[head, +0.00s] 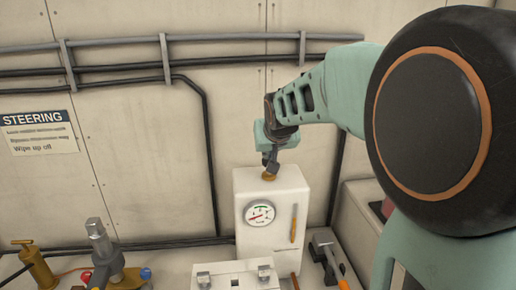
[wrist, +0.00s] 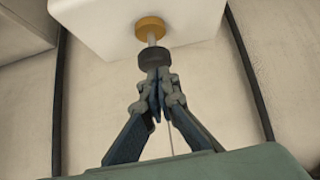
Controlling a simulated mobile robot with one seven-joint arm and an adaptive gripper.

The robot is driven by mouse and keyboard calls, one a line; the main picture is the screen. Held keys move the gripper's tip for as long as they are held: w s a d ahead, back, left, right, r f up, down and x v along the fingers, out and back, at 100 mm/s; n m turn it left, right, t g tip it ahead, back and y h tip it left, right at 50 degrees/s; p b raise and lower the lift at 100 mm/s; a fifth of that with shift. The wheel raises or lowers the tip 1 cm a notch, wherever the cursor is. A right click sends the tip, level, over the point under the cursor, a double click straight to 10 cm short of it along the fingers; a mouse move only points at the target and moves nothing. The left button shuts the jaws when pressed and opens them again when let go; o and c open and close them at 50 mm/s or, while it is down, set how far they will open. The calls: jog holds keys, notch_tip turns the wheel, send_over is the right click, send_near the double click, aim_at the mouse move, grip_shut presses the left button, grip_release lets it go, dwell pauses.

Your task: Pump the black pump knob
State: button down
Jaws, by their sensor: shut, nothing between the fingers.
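The black pump knob (wrist: 152,58) sits on a short pale shaft that comes out of a brass collar (wrist: 149,27) on the white pump housing (wrist: 185,20). In the head view the white housing (head: 268,240) stands upright, with the brass collar (head: 269,176) on its top. My gripper (wrist: 159,73) is shut, with its fingertips together at the end of the knob, in line with the shaft. They look to be touching it or very close. In the head view my gripper (head: 271,162) points down over the collar, and the knob is hard to make out there.
The housing's front has a round gauge (head: 259,214) and an orange-handled item (head: 294,223). A brass pump (head: 36,265) and a grey fitting (head: 102,250) stand at the left. A white latched box (head: 236,276) is in front. Pipes (head: 180,40) run along the wall behind.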

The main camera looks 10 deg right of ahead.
jog(key=shift+f, duration=0.15)
jog(key=shift+s+f+b, duration=0.1)
jog(key=shift+f+b, duration=1.55)
jog(key=shift+b, duration=0.05)
